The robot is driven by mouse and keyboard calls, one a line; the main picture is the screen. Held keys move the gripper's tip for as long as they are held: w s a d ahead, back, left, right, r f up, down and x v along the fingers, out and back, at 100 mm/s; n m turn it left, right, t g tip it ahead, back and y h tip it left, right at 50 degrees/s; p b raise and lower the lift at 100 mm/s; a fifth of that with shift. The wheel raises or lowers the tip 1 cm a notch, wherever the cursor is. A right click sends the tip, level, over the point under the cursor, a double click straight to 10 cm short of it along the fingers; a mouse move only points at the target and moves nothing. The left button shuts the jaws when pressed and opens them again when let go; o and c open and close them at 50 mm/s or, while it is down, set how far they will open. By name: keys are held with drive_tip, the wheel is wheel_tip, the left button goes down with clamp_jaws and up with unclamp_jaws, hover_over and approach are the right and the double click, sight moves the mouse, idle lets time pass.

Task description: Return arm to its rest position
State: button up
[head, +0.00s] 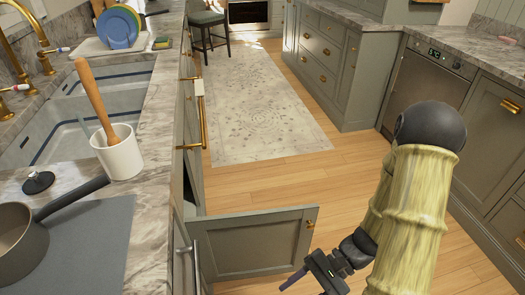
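My arm, with a yellow-green ridged link (408,215) and a dark rounded joint above it, stands at the right of the head view. It bends down to my gripper (290,281) at the bottom centre-right. The gripper is low, in front of the open cabinet door's handle side, and points down and left. One thin purplish finger shows; the other cannot be made out, so its opening is unclear. I see no object in it. The lower part of the arm is cut off by the frame edge.
A grey-green cabinet door (250,247) stands open, jutting into the aisle close left of my gripper. The marble counter (155,150) at left holds a white crock (120,155) and a pan (20,245). Cabinets (345,60) line the right.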

drive_tip(key=w+d+r+n+t+h, duration=0.7)
drive_tip(key=w+r+t+h, duration=0.15)
drive_tip(key=h, duration=0.35)
drive_tip(key=w+p+v, duration=0.2)
drive_tip(key=p+v, duration=1)
drive_tip(key=w+d+r+p+v, duration=0.1)
drive_tip(key=w+p+v, duration=0.2)
drive_tip(key=p+v, duration=0.9)
drive_tip(key=shift+w+r+p, duration=0.4)
drive_tip(key=shift+w, duration=0.15)
drive_tip(key=shift+a, duration=0.1)
drive_tip(key=c, duration=0.3)
drive_tip(key=shift+w+a, duration=0.1)
drive_tip(key=shift+w, duration=0.05)
